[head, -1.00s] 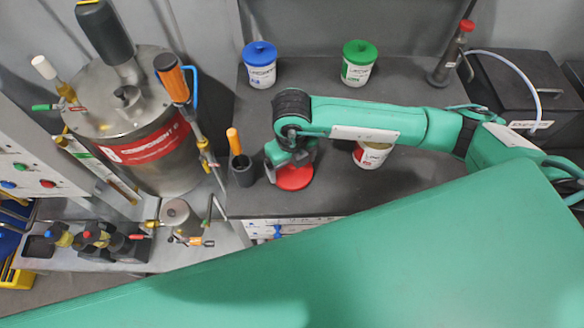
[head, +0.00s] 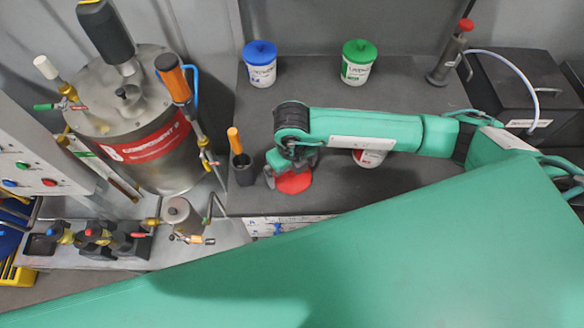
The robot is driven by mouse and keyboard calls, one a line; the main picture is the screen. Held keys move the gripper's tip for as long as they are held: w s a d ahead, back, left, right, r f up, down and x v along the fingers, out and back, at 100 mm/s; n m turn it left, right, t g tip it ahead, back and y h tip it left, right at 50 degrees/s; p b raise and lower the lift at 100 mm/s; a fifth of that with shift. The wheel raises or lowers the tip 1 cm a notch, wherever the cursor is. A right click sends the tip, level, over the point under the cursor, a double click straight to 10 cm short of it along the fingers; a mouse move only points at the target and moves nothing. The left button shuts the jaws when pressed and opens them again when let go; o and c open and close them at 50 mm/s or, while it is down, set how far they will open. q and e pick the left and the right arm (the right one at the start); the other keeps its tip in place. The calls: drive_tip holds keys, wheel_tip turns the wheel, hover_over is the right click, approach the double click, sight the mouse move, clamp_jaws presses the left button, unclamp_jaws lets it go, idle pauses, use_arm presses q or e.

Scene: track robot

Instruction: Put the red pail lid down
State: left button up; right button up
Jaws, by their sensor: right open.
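The red pail lid (head: 294,183) lies flat on the dark grey bench near its front edge, partly hidden under my right gripper. My right gripper (head: 284,172) is open, close above the lid's left and far side; its fingers are mostly hidden by the wrist. I cannot tell whether the fingers touch the lid. The pail with the red label (head: 369,158) stands to the right, mostly hidden behind my right forearm. My left gripper is not in view.
A blue-lidded pail (head: 260,64) and a green-lidded pail (head: 358,62) stand at the back of the bench (head: 310,90). An orange-handled tool in a dark cup (head: 243,172) stands just left of my gripper. A large steel tank (head: 150,130) is further left.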

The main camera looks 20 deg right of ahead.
wheel_tip(320, 180, up, 12)
drive_tip(key=b, duration=0.3)
idle(0.5)
